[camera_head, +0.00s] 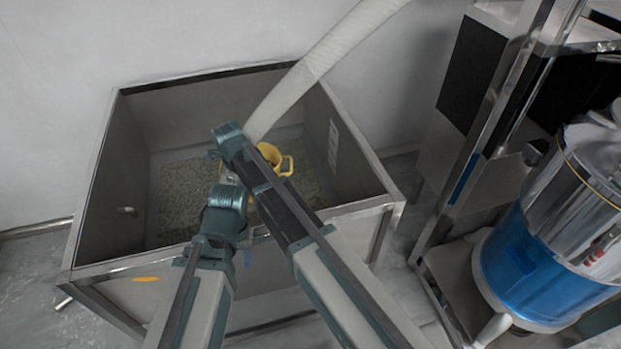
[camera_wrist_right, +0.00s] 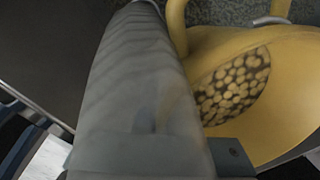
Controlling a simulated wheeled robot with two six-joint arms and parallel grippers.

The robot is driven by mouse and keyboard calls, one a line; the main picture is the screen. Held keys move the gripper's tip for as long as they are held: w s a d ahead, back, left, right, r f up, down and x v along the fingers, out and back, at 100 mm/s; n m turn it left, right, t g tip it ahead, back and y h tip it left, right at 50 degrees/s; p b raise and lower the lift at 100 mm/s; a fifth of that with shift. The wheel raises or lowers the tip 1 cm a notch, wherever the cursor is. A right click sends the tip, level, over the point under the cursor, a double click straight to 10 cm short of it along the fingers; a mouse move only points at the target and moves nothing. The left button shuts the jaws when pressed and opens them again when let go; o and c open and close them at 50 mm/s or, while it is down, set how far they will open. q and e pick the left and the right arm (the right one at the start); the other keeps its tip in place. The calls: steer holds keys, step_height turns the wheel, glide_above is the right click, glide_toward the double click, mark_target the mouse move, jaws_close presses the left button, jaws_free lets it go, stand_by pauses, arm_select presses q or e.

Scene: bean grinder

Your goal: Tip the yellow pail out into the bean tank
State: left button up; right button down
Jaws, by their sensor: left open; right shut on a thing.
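The yellow pail (camera_head: 270,156) is inside the bean tank (camera_head: 110,272), above its floor, partly hidden behind my right arm. In the right wrist view the pail (camera_wrist_right: 285,95) fills the right side, with pale round beans (camera_wrist_right: 232,85) showing in its mouth. My right gripper (camera_head: 234,148) is over the tank and shut on the pail; its fingertips are mostly hidden. My left gripper (camera_head: 226,198) is open, lower, near the tank's front wall and apart from the pail. The tank floor is covered with small greenish-grey beans (camera_head: 182,205).
A pale ribbed hose (camera_head: 325,62) slants down into the tank close to my right gripper. A grey ribbed surface (camera_wrist_right: 140,75) crosses the wrist view. A machine with a blue and clear drum (camera_head: 545,255) stands to the right. A metal frame (camera_head: 490,120) rises beside it.

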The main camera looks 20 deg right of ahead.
steer(key=shift+w+f, duration=0.1)
steer(key=shift+f, duration=0.2)
steer(key=shift+d+f, duration=0.1)
steer(key=shift+d+f+y+b, duration=0.25)
steer(key=shift+f+y+b, duration=0.15)
steer(key=shift+y+b, duration=0.35)
steer(key=shift+d+t+y, duration=0.1)
steer(key=shift+t+y, duration=0.15)
steer(key=shift+t, duration=0.05)
steer(key=shift+s+d+r+y+p, duration=0.1)
steer(key=shift+d+r+y+p, duration=0.05)
steer(key=shift+r+y+p, duration=0.2)
steer(key=shift+s+d+r+y+p, duration=0.15)
steer(key=shift+r+p, duration=0.1)
steer(key=shift+r, duration=0.15)
steer(key=shift+s+d+r+t+y+p, duration=0.1)
steer(key=shift+d+r+t+y+p, duration=0.1)
steer(key=shift+d+r+y, duration=0.3)
steer(key=shift+d+r+t+y+p, duration=0.15)
steer(key=shift+d+r+t+y, duration=0.05)
steer(key=shift+r+y, duration=0.5)
steer(key=shift+s+d+r+y, duration=0.2)
steer(key=shift+d+r+y, duration=0.6)
steer(key=shift+r+y, duration=0.15)
steer(key=shift+r+t+y, duration=0.25)
steer(key=shift+r+t, duration=0.05)
steer(key=shift+r, duration=0.1)
